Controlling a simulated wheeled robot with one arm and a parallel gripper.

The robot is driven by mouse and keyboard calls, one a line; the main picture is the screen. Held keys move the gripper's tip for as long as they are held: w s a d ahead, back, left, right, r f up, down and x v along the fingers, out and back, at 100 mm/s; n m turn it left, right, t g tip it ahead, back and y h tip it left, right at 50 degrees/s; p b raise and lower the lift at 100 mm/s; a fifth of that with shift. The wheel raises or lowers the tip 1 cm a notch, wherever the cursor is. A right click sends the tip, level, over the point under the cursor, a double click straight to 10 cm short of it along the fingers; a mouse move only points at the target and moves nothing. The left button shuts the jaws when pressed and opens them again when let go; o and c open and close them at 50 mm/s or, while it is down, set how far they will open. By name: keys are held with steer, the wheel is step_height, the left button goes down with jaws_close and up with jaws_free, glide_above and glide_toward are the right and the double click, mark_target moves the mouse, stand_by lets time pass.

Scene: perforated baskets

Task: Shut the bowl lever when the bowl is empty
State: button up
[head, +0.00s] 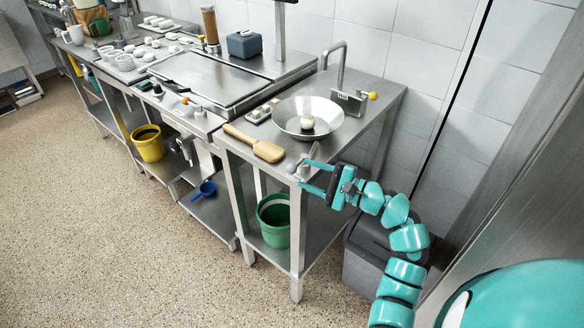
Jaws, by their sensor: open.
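A wide shallow metal bowl (288,108) sits on the right steel table. A round whitish lump (307,122) lies in it, so the bowl is not empty. A small metal fitting with a thin upright lever (313,150) stands at the table's front right corner. My gripper (302,173) is open beside this corner, its two teal fingers apart and reaching left toward the fitting. I cannot tell whether they touch it. A grey box with a yellow knob (372,95) stands behind the bowl. I cannot tell for sure which of the two is the bowl lever.
A bent metal spout (343,62) stands behind the bowl. A green bucket (274,232) is on the shelf below. A yellow bucket (150,150) is farther left. The floor in front is clear.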

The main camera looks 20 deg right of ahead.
mark_target(292, 167)
steer(key=shift+x, duration=2.85)
steer(key=c, duration=0.9)
